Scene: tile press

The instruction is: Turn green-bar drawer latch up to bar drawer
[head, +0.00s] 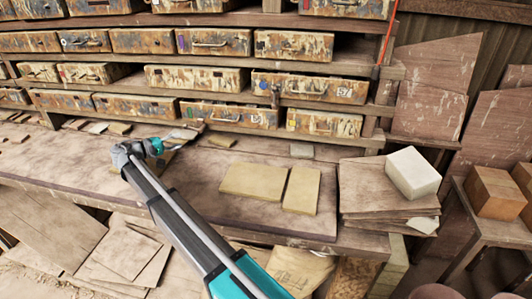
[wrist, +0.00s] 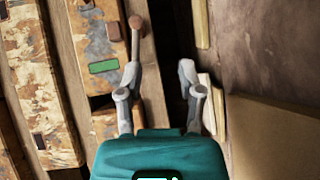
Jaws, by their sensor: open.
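The green-bar drawer shows in the wrist view as a rusty, paint-flaked front with a green bar (wrist: 103,67). In the head view the drawer (head: 240,115) appears to be in the lowest row, just right of my gripper. Its latch, a grey lever with a brown knob (wrist: 136,22), lies along the wooden rail beside the drawer front, its knob pointing up the wrist view. My gripper (wrist: 160,75) is open, with the left fingertip at the lever's lower end; contact cannot be told. In the head view my gripper (head: 182,135) is low at the drawers, partly hidden by its own wrist.
The workbench (head: 130,170) runs below the drawers. Flat tan tiles (head: 253,182) lie on it to the right. A white block (head: 413,173) sits on stacked boards. A dark gap (wrist: 170,55) lies beside the rail.

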